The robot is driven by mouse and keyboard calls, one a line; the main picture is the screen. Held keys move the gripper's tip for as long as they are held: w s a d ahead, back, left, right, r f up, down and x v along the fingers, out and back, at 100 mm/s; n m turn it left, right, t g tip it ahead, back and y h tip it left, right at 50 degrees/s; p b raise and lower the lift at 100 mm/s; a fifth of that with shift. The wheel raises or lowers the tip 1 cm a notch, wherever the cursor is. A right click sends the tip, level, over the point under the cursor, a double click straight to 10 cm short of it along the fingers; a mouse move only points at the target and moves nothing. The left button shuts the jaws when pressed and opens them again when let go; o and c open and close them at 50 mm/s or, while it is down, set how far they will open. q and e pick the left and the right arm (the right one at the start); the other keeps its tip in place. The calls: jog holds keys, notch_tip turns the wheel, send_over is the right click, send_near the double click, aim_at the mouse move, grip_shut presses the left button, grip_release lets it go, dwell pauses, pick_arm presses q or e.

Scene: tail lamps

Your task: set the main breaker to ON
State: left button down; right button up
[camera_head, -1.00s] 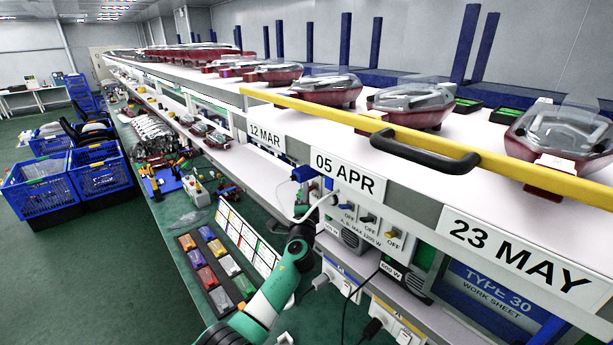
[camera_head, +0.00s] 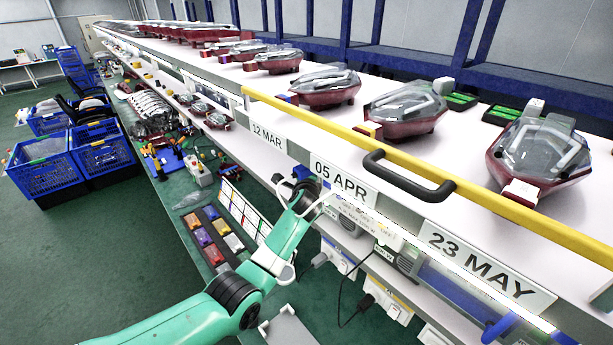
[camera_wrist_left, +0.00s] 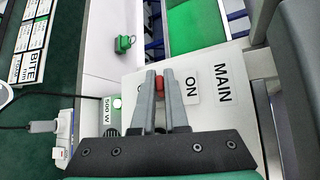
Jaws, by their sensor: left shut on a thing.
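My left gripper (camera_wrist_left: 160,88) points at a pale panel (camera_wrist_left: 215,60) in the left wrist view. It is shut on a small red lever (camera_wrist_left: 160,82) between its fingertips. The panel carries a MAIN label (camera_wrist_left: 222,82) and an ON label (camera_wrist_left: 193,84). Another label beside the lever is mostly hidden by the fingers. In the head view my left arm reaches in from the left, and the gripper (camera_head: 312,192) is near the shelf edge below the 05 APR sign (camera_head: 345,186). The lever cannot be made out there. My right gripper is not in view.
A yellow rail with a black handle (camera_head: 410,178) runs above the shelf edge. Red tail lamps (camera_head: 540,155) stand on the shelf. Sockets with plugs and a cable (camera_head: 368,300) hang below. A parts tray (camera_head: 213,240) lies on the green bench. Blue crates (camera_head: 45,165) stand at left.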

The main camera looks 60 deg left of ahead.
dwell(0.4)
pick_arm(q)
jog(key=c, duration=1.2)
grip_release()
jog(key=shift+d+r, duration=0.1)
